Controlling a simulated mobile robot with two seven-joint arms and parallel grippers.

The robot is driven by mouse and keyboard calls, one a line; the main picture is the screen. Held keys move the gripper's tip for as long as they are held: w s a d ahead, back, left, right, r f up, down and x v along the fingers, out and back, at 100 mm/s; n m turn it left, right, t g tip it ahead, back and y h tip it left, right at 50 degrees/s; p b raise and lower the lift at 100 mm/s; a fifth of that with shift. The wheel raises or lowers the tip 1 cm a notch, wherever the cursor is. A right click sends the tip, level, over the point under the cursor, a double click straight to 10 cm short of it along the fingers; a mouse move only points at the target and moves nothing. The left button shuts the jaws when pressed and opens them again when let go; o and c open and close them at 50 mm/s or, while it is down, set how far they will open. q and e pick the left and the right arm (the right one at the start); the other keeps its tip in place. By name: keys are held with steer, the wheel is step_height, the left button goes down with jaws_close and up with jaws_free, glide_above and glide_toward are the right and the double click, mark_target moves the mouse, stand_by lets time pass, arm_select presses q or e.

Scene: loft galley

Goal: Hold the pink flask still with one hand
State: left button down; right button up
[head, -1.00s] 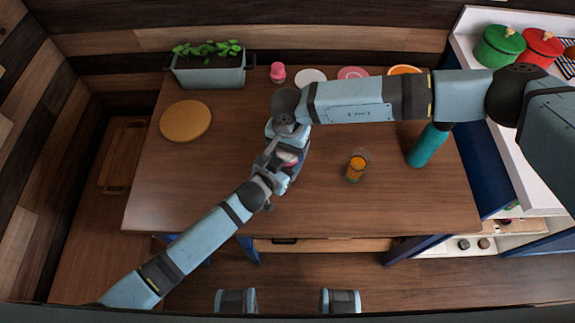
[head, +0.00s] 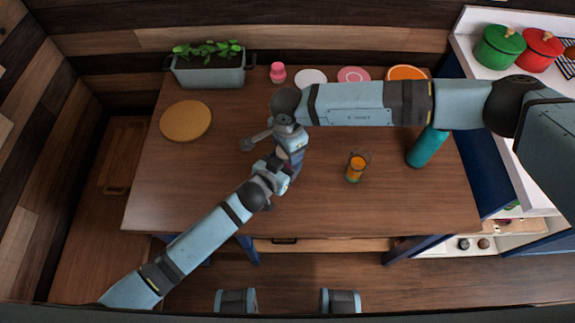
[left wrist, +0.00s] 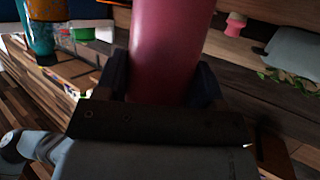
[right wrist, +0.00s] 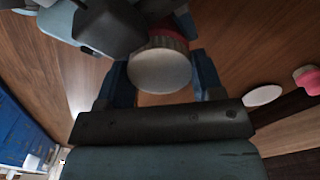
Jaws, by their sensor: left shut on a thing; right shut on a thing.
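The pink flask (left wrist: 168,40) stands between the fingers of my left gripper (left wrist: 163,84), which is shut on its body. In the right wrist view, its round pale lid (right wrist: 160,71) lies between the fingers of my right gripper (right wrist: 158,84), which is shut on it from above. A strip of the pink body (right wrist: 170,37) shows past the lid. In the head view, my left gripper (head: 284,164) and right gripper (head: 290,138) meet left of the table's middle, one above the other, and mostly hide the flask.
A glass of orange drink (head: 357,167) and a teal bottle (head: 427,147) stand to the right. A cork mat (head: 186,121) lies left. The front left table is clear.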

steer(key=o, duration=1)
steer(key=shift+r, duration=2.3)
steer(key=shift+c, duration=0.3)
steer(key=shift+r+n, duration=0.7)
steer(key=shift+n, duration=0.5)
step_height(320, 180, up, 2)
steer(key=n, duration=0.4)
